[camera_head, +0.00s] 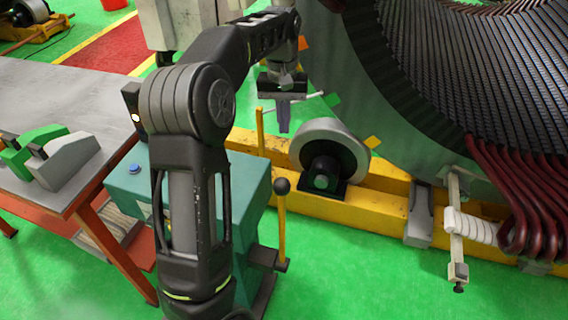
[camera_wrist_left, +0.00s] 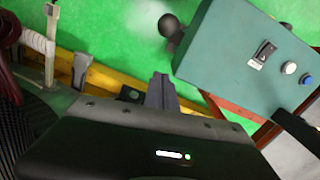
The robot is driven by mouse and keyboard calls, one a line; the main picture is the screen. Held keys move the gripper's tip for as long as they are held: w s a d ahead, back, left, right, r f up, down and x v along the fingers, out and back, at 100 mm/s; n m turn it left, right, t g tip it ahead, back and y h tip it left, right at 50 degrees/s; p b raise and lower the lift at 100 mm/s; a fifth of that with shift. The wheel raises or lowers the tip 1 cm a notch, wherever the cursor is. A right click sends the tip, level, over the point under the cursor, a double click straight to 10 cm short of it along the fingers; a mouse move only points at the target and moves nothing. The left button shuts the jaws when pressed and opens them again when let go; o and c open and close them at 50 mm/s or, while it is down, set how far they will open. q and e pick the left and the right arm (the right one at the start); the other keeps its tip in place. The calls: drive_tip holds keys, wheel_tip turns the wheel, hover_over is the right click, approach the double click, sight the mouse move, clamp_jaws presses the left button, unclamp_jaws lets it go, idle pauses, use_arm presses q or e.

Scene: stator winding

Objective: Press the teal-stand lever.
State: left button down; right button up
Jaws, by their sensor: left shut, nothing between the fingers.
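The teal stand (camera_head: 248,205) stands low in the middle of the head view, partly hidden behind my left arm. Its lever, a yellow rod with a black ball knob (camera_head: 282,186), stands nearly upright at the stand's right side. In the left wrist view the knob (camera_wrist_left: 170,26) shows beside the teal stand's panel (camera_wrist_left: 222,45). My left gripper (camera_head: 284,128) is shut and empty, pointing down, above and beyond the knob and apart from it. Its closed fingers (camera_wrist_left: 162,92) also show in the left wrist view. My right gripper is not in view.
A large stator (camera_head: 380,110) with red coils fills the right, on a yellow base frame (camera_head: 375,202) with a grey roller (camera_head: 338,138). A grey-topped workbench (camera_head: 50,85) stands at left. Green floor (camera_head: 345,275) is clear in front of the lever.

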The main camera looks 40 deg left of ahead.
use_arm(q)
drive_tip(key=shift+f, duration=0.1)
drive_tip(key=s+d+f+p, duration=0.1)
drive_tip(key=f, duration=0.4)
drive_tip(key=s+d+f+p, duration=0.1)
drive_tip(key=s+f, duration=0.1)
drive_tip(key=f, duration=0.3)
drive_tip(key=shift+s+d+f, duration=0.3)
idle(0.3)
